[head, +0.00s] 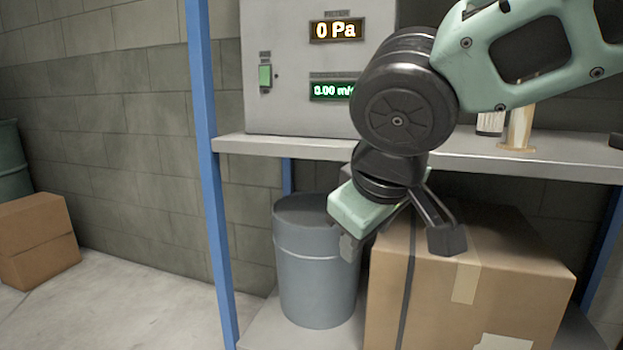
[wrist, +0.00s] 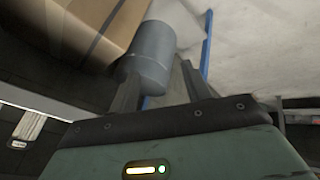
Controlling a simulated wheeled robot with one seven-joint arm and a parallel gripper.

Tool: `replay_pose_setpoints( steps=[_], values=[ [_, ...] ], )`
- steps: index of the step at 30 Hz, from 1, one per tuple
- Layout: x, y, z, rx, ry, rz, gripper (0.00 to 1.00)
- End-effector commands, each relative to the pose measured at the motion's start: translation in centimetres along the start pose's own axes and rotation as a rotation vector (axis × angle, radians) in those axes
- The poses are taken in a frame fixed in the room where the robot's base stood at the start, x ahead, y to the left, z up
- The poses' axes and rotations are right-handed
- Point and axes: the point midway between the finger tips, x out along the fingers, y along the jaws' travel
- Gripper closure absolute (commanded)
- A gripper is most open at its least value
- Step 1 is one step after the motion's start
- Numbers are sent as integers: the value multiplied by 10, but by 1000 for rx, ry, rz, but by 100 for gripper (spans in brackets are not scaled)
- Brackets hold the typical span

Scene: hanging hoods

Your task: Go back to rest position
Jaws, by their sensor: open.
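My gripper (head: 400,245) hangs from my green and black arm in front of the shelf unit in the head view. Its two fingers are spread apart and nothing is between them. In the wrist view the spread fingers (wrist: 160,85) point toward a grey drum, with the gripper's dark edge and green body below. In the head view the gripper overlaps the top of a cardboard box and stands just right of the grey drum. Whether it touches the box cannot be told.
The shelf board (head: 300,147) carries a grey panel (head: 290,60) reading 0 Pa. The blue post (head: 208,150) stands left. Below are the grey drum (head: 315,265) and cardboard box (head: 500,290). Brown boxes (head: 35,238) stand far left. The floor (head: 130,300) between is clear.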

Motion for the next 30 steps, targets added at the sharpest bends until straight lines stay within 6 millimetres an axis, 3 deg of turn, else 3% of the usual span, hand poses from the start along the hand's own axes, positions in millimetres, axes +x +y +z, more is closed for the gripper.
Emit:
replay_pose_setpoints(
  steps=[1,6,14,26,30],
  values=[
    [12,-14,32,-7,-65,-54,52],
    [32,-53,116,0,-231,-216,52],
    [40,-94,218,66,-401,-390,52],
    [-39,-62,179,65,-398,-393,52],
    [-77,-47,161,66,-398,-393,52]
  ],
)
